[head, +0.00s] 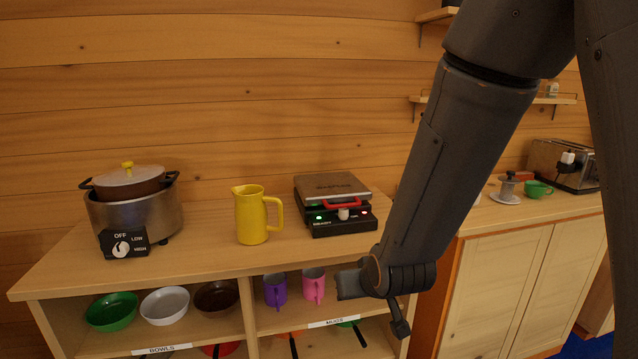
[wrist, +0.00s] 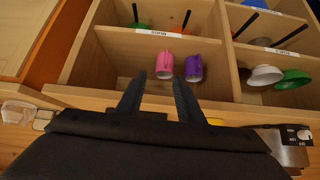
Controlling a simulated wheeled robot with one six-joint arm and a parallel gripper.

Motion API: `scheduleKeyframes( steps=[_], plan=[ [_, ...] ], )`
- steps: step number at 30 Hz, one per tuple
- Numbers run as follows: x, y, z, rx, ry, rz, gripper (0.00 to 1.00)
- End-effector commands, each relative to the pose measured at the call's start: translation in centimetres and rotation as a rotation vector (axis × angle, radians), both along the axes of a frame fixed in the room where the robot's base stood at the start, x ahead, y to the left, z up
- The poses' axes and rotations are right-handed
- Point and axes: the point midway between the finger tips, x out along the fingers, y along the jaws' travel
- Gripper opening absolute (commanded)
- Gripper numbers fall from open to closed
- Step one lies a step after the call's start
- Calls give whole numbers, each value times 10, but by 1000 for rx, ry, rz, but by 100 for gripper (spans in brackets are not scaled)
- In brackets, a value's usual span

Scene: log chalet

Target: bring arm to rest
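My arm comes down from the upper right in the head view, its lower end in front of the shelf unit's right side. My gripper (wrist: 159,77) shows in the wrist view with its two dark fingers apart and nothing between them. A pink mug (wrist: 164,66) and a purple mug (wrist: 194,68) appear beyond the fingertips, inside the shelf and not touched. In the head view the pink mug (head: 313,286) and purple mug (head: 275,290) stand in the compartment labelled MUGS, left of my arm's end.
On the wooden counter (head: 200,225) stand a slow cooker (head: 140,212), a yellow pitcher (head: 251,215) and a black sandwich press (head: 340,217). Bowls (head: 165,305) sit on the shelf below. A toaster (head: 560,163) and green cup (head: 538,189) are at right, beyond my arm.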

Motion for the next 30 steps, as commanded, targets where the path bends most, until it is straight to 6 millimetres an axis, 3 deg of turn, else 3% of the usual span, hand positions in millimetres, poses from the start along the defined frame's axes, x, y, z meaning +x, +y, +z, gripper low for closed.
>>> scheduleKeyframes(
  steps=[3, 7, 12, 15, 19, 30],
  plan=[
    [-33, -38, -7, -33, 176, -55, 34],
    [-80, -73, -10, -60, 375, -109, 34],
    [-135, -102, -4, -77, 585, -162, 34],
    [-156, -111, 0, -82, 660, -180, 34],
    [-169, -115, 2, -84, 704, -188, 34],
    [-170, -115, 2, -84, 708, -188, 34]
  ],
)
